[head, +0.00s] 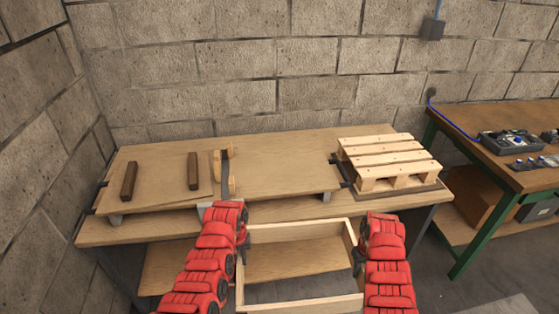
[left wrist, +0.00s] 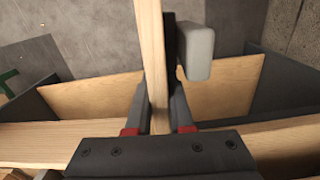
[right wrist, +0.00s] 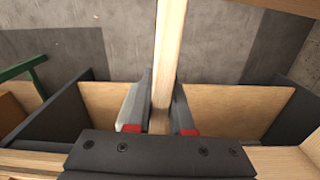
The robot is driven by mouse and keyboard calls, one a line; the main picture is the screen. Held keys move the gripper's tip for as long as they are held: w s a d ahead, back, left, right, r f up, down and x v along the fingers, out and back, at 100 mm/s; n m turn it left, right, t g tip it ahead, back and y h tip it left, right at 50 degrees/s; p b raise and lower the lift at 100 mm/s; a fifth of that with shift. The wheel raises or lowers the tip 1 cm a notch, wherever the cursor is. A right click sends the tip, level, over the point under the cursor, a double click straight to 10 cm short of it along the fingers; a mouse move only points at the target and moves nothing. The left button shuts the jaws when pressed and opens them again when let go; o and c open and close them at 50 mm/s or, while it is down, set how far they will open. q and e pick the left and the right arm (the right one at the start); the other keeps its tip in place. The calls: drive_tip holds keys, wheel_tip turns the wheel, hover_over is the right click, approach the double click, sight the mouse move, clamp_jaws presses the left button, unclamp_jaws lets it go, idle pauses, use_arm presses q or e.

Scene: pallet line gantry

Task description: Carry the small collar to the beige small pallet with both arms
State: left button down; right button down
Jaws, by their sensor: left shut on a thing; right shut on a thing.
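The small collar (head: 300,228) is an open rectangular frame of pale wood, held in front of the near edge of the bench. My left gripper (head: 243,243) is shut on its left side wall, and my right gripper (head: 357,257) on its right side wall. The gripped board runs between the fingers in the left wrist view (left wrist: 150,45) and in the right wrist view (right wrist: 169,50). The beige small pallet (head: 385,148) is slatted and lies on a dark base at the right end of the bench, beyond and right of the collar. Nothing lies on its slats.
The wooden bench (head: 280,205) has a lower shelf. A raised board at left carries two dark brown blocks (head: 193,170), with a wood-and-dark-metal piece (head: 228,172) beside them. The middle is clear. A green-legged workbench (head: 480,125) with devices stands at right; a block wall is behind.

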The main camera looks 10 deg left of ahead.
drive_tip(key=shift+w+d+f, duration=0.15)
drive_tip(key=shift+w+d, duration=0.1)
drive_tip(key=shift+d, duration=0.15)
use_arm(q)
drive_tip(key=shift+w+d, duration=0.3)
drive_tip(key=shift+w, duration=0.05)
use_arm(e)
drive_tip(key=shift+s+a, duration=0.1)
drive_tip(key=shift+s, duration=0.15)
use_arm(q)
drive_tip(key=shift+w+m, duration=0.4)
drive_tip(key=shift+w, duration=0.05)
use_arm(e)
drive_tip(key=shift+s+a+m, duration=0.15)
drive_tip(key=shift+s+m, duration=0.25)
drive_tip(key=shift+s, duration=0.55)
use_arm(q)
drive_tip(key=shift+w+m, duration=0.3)
drive_tip(key=shift+w, duration=0.2)
use_arm(e)
drive_tip(key=shift+s+m, duration=0.1)
drive_tip(key=shift+m, duration=0.2)
